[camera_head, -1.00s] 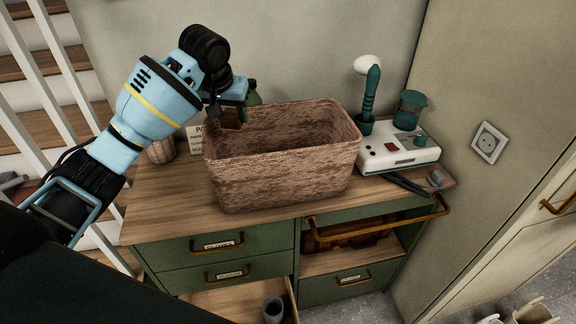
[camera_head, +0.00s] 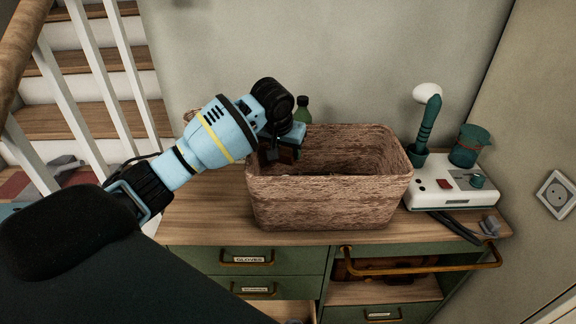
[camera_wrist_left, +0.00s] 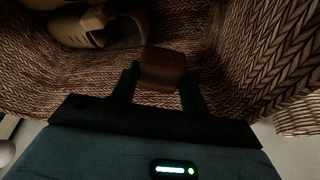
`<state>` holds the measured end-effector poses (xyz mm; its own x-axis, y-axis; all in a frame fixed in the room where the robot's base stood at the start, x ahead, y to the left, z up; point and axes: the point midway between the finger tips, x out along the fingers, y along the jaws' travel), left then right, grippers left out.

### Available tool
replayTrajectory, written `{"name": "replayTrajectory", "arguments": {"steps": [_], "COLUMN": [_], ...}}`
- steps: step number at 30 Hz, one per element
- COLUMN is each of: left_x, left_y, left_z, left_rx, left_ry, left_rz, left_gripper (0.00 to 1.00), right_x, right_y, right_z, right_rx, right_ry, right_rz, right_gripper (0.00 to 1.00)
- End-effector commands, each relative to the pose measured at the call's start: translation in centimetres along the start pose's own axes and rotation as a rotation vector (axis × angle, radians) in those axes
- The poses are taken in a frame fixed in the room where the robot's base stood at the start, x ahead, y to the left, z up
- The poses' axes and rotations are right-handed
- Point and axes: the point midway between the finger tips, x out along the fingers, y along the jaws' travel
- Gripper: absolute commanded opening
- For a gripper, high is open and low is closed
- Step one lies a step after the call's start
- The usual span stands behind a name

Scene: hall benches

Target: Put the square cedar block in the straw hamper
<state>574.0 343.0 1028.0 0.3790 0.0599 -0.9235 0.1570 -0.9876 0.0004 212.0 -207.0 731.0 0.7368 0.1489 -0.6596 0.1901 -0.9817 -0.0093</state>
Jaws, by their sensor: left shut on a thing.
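The straw hamper (camera_head: 330,203) is a brown woven open box standing on the wooden top of a green cabinet. My left gripper (camera_head: 283,150) is at the hamper's left end, pointing down inside its rim. It is shut on the square cedar block (camera_wrist_left: 163,70), a reddish-brown piece between the two fingers in the left wrist view. In the head view only a dark brown bit of the block (camera_head: 286,155) shows below the gripper. The woven walls surround the block in the wrist view. The hamper's floor is hidden in the head view. My right gripper is not in view.
A tan object (camera_wrist_left: 110,30) lies inside the hamper. A white device (camera_head: 452,190) with a green-handled tool (camera_head: 430,125) stands to the hamper's right. A green bottle (camera_head: 303,110) is behind the hamper. A brass rail (camera_head: 420,262) runs along the cabinet's front.

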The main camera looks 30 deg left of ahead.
Motion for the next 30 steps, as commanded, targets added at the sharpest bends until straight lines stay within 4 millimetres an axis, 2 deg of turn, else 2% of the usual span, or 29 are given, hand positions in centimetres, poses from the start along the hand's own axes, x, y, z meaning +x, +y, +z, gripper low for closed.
{"name": "replayTrajectory", "arguments": {"steps": [12,30], "left_x": [4.3,5.2], "left_y": [0.0,0.0], "left_z": [1.8,2.2], "left_rx": [-0.002,-0.001], "left_ry": [0.000,-0.001], "left_rz": [0.000,-0.001], "left_gripper": [0.23,0.23], "right_x": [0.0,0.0], "right_y": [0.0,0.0], "right_z": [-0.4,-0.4], "right_rx": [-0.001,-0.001], "right_ry": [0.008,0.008], "right_rz": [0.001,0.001], "right_gripper": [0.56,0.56]}}
